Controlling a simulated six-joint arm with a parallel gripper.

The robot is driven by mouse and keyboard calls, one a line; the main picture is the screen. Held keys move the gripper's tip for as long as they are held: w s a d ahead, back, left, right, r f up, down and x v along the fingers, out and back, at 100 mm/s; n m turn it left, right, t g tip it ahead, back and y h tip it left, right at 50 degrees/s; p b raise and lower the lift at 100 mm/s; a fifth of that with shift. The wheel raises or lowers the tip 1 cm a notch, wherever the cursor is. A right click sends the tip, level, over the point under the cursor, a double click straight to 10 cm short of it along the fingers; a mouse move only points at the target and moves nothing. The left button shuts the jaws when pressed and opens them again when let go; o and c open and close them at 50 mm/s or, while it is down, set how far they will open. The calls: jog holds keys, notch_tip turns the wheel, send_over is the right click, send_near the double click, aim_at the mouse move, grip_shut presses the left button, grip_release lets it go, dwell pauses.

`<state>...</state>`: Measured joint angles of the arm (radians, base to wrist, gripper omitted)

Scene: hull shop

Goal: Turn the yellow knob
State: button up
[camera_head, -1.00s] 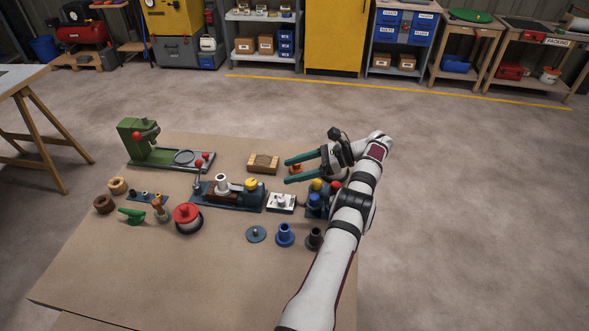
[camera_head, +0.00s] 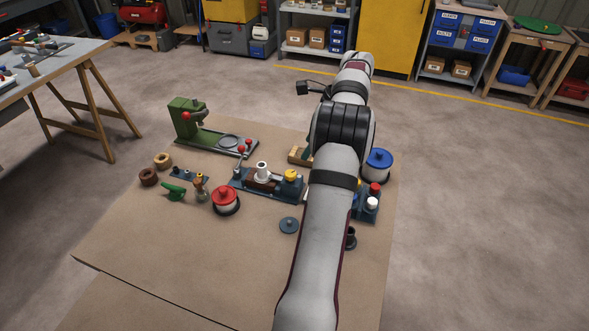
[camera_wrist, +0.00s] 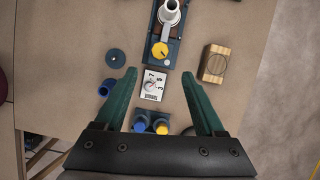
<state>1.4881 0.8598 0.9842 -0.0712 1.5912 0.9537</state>
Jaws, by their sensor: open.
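The yellow knob (camera_head: 290,175) sits on the right end of a dark blue fixture (camera_head: 262,184), beside an upright white cylinder. In the wrist view the knob (camera_wrist: 160,50) shows upper middle, just beyond my fingertips. My gripper (camera_wrist: 158,73) is open and empty, its green fingers spread wide. It points down over the table, with a white dial box (camera_wrist: 153,86) showing between the fingers. The knob is not between the fingers. In the head view my arm hides the gripper.
Red and white cylinders (camera_head: 373,196) and a blue-topped spool (camera_head: 378,165) stand right of my arm. A wooden block (camera_wrist: 214,63) is right of the fingers in the wrist view. A green press (camera_head: 190,122) stands at the back left. The table's front is clear.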

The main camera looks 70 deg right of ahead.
aim_at(291, 173)
jog(key=x, duration=1.1)
jog(key=shift+w+f, duration=0.15)
jog(key=shift+f, duration=0.15)
grip_shut()
